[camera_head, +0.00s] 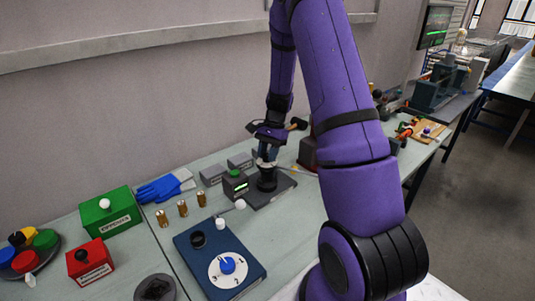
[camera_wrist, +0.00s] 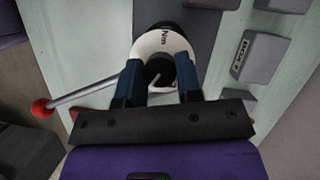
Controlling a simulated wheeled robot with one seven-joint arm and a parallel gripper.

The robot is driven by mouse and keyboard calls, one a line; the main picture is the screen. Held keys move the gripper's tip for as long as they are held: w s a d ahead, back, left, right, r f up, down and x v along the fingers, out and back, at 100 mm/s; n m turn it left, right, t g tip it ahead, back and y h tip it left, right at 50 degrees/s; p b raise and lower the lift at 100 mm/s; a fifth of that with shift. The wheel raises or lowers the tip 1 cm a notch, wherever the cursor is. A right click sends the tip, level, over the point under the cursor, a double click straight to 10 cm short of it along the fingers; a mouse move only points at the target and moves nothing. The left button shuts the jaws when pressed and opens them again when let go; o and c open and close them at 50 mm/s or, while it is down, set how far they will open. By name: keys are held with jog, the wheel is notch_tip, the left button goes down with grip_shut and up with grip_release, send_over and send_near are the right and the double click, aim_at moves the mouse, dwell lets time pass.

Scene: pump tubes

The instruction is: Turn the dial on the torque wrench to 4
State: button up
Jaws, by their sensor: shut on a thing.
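The torque wrench (camera_head: 267,181) shows as a black upright body on a dark grey plate (camera_head: 282,193). In the wrist view my gripper's two blue fingers (camera_wrist: 159,80) are shut on the dial, one on each side. A metal rod with a red ball (camera_wrist: 42,108) reaches out to the left.
A small display box (camera_head: 235,184) stands close left of the wrench. Grey boxes (camera_head: 213,174) lie behind it, one also in the wrist view (camera_wrist: 258,55). A blue panel with a white dial (camera_head: 220,257), brass cylinders (camera_head: 182,208) and a green box (camera_head: 105,212) are further left.

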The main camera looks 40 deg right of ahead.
jog(key=o, duration=0.9)
jog(key=shift+o, duration=0.2)
jog(key=v, duration=1)
jog(key=shift+r, duration=0.4)
jog(key=shift+d, duration=0.15)
notch_tip(320, 180, up, 9)
jog(key=n+t+h, duration=0.1)
jog(key=n, duration=0.2)
send_over(265, 167)
jog(key=s+a+r+n+t+h, duration=0.1)
jog(key=s+a+r+n, duration=0.3)
jog(key=s+a+r, duration=0.25)
jog(key=s+a+r+n+t+h, duration=0.1)
jog(key=s+a+n, duration=0.3)
jog(key=s, duration=0.4)
jog(key=s+a+r+n+t+h, duration=0.1)
jog(key=s+a+r+n+t, duration=0.2)
jog(key=s, duration=0.6)
jog(key=shift+a+r+n, duration=0.45)
jog(key=shift+a+n, duration=0.05)
jog(key=shift+a, duration=0.6)
